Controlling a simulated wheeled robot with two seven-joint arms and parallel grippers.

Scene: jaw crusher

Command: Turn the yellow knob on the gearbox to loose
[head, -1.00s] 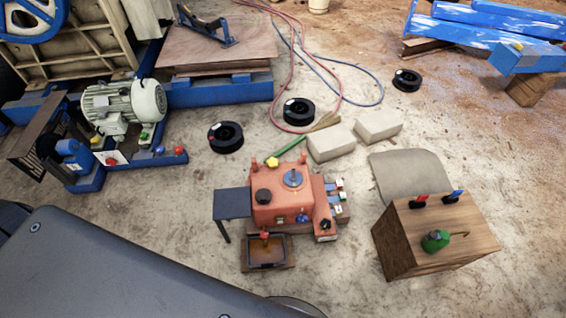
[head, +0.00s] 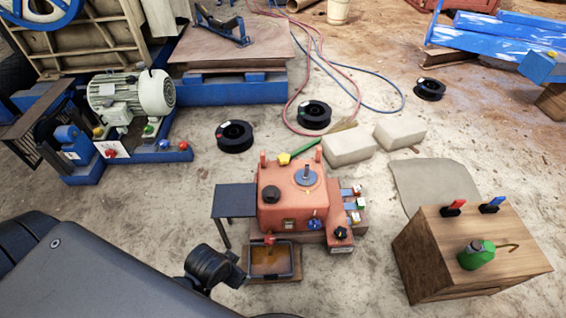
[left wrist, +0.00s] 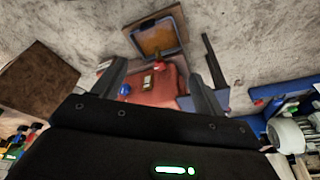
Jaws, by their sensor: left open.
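The orange-red gearbox (head: 285,215) stands on the floor in the lower middle of the head view. Its yellow knob (head: 284,158) sits at the top of its back side, beside a small red post. In the left wrist view the gearbox (left wrist: 152,98) shows from above, upside down and partly hidden by my gripper body. I cannot make out the yellow knob there. My left gripper (left wrist: 156,72) is open and empty, its fingers framing part of the gearbox. Any gap between fingers and gearbox is unclear. My right gripper is not in view.
A drip tray (head: 270,262) sits in front of the gearbox, and a dark side table (head: 234,201) stands left of it. A wooden box (head: 430,262) with a green can (head: 477,255) is at the right. Pale blocks (head: 349,150) and black spools (head: 314,113) lie behind.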

